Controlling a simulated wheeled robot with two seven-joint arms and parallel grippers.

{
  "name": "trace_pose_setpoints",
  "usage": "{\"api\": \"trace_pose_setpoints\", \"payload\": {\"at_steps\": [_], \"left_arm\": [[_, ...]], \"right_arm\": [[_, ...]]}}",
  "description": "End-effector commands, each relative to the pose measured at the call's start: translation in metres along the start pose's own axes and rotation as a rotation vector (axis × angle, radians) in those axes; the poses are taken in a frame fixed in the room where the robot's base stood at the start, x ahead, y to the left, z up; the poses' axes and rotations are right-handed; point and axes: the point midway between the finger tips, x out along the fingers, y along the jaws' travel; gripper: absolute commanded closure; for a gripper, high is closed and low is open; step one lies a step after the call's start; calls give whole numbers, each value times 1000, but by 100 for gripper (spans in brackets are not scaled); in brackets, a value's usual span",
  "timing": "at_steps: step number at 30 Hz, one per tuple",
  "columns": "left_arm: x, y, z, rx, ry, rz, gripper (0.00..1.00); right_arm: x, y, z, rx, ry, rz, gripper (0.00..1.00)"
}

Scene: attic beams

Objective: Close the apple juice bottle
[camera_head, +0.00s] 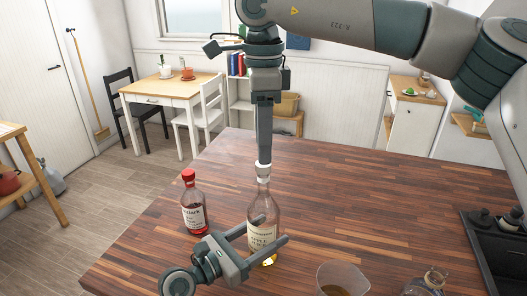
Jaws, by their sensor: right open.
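The apple juice bottle (261,240), clear with a pale label, stands upright on the wooden counter. A whitish cap (263,170) sits at the top of its neck; I cannot tell how tightly it is seated. My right gripper (264,161) points straight down, open, with its fingertips right at the cap. Its fingers line up in this view, so the gap does not show. My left gripper (276,230) reaches in low from the left, one finger in front of the bottle and the other at its far side. I cannot tell whether they press on it.
A red-capped bottle (194,205) stands just left of the apple juice bottle. A glass (342,281) with brownish liquid and another glass vessel (427,283) are at the front right. A dark sink (490,258) is at the right edge. The counter (365,185) is clear behind them.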

Motion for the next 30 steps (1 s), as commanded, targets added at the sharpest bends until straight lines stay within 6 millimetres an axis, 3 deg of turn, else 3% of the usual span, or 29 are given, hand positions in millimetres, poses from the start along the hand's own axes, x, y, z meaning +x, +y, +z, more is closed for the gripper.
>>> {"api": "trace_pose_setpoints", "payload": {"at_steps": [6,12,18,26,27,30], "left_arm": [[0,0,0,0,0,0,100],[0,0,0,0,0,0,100],[0,0,0,0,0,0,100],[0,0,0,0,0,0,100],[0,0,0,0,0,0,36],[0,0,0,0,0,0,19]], "right_arm": [[-41,0,1,1,-2,-2,54],[-68,0,0,2,-1,-1,54],[-80,0,0,0,0,1,54],[-80,0,0,0,0,1,54],[-80,0,0,0,0,1,54],[-80,0,0,0,0,1,54]]}}
